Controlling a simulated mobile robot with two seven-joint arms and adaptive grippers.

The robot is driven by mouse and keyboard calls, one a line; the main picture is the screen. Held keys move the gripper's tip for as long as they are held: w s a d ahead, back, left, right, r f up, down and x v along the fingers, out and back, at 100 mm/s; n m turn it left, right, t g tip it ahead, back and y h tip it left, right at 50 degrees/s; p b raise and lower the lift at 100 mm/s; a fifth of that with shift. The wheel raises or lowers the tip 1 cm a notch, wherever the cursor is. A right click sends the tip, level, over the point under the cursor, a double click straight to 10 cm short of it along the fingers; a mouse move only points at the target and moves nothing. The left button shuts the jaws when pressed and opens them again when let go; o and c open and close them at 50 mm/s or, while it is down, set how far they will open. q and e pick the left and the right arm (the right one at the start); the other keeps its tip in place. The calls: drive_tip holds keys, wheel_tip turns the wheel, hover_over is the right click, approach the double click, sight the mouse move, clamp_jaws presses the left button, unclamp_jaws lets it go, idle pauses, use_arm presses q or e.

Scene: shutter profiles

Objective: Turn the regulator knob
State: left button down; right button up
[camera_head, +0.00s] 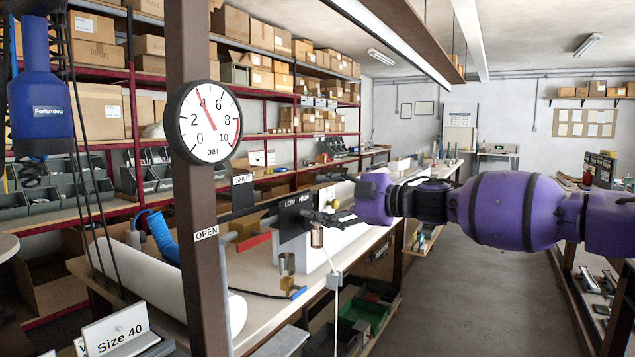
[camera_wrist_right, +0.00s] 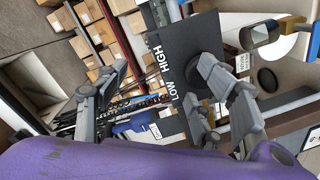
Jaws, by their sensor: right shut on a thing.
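My right gripper (camera_head: 324,217) reaches in from the right. It is at the dark panel (camera_head: 294,222) lettered LOW and HIGH and is shut on the regulator knob. In the right wrist view, the dark round knob (camera_wrist_right: 208,66) shows partly in front of the panel, with grey fingers over part of it. Its grip contact and any pointer mark are hidden. The round pressure gauge (camera_head: 210,122), marked in bar, has its red needle near 4. My left gripper is not in view.
A brown post (camera_head: 189,230) stands left of the panel with an OPEN label. A red lever handle (camera_head: 253,241) and a SHUT sign (camera_head: 242,180) are close to the panel's left. A metal cup-like fitting (camera_head: 287,264) is below. Open floor (camera_head: 470,300) lies below my right arm.

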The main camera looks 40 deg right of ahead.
drive_tip(key=shift+s+r, duration=0.5)
drive_tip(key=shift+s, duration=0.25)
drive_tip(key=shift+c, duration=0.3)
use_arm(q)
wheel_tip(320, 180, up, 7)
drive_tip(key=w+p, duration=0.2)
drive_tip(key=p, duration=0.4)
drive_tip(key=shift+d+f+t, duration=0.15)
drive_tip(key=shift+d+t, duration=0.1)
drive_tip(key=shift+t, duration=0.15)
use_arm(e)
drive_tip(key=s+d+f, duration=0.1)
drive_tip(key=s+d, duration=0.2)
drive_tip(key=s, duration=0.4)
drive_tip(key=shift+f, duration=0.25)
